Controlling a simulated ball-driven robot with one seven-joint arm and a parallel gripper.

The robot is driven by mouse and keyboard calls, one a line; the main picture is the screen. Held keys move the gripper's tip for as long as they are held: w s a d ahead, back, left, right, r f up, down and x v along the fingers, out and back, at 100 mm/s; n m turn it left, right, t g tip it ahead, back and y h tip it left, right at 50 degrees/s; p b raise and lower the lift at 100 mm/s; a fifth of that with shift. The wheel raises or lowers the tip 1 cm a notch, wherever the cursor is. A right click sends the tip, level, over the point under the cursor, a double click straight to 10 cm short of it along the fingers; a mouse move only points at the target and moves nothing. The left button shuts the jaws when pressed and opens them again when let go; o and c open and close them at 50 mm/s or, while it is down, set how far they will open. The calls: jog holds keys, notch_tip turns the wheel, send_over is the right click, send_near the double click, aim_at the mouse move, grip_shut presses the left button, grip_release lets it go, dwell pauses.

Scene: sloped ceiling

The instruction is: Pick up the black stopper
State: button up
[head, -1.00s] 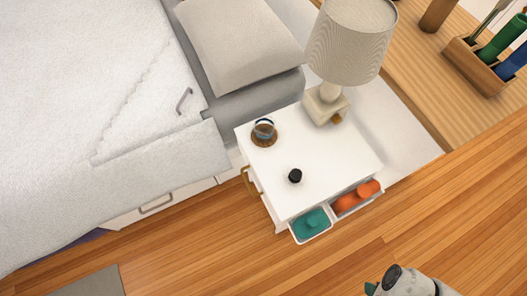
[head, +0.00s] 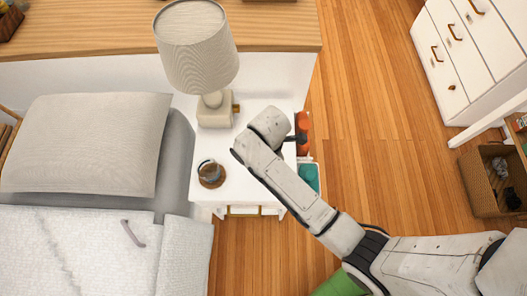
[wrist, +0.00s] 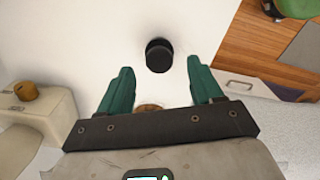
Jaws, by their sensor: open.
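The black stopper (wrist: 159,55) stands on the white nightstand top (wrist: 75,40) in the wrist view, just beyond my fingertips and roughly centred between them. My gripper (wrist: 160,68) is open, its two green fingers apart with nothing held between them. In the head view my arm reaches over the nightstand (head: 236,190) and hides the stopper.
A lamp (head: 213,108) stands at the back of the nightstand. A glass vessel (head: 210,172) sits on a round brown coaster at its left. Orange (head: 303,133) and teal (head: 308,178) items are at its right side. The bed (head: 90,240) is left.

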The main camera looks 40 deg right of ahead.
jog(key=shift+f, duration=3.2)
jog(key=shift+c, duration=0.5)
jog(key=c, duration=0.8)
jog(key=shift+c, duration=0.2)
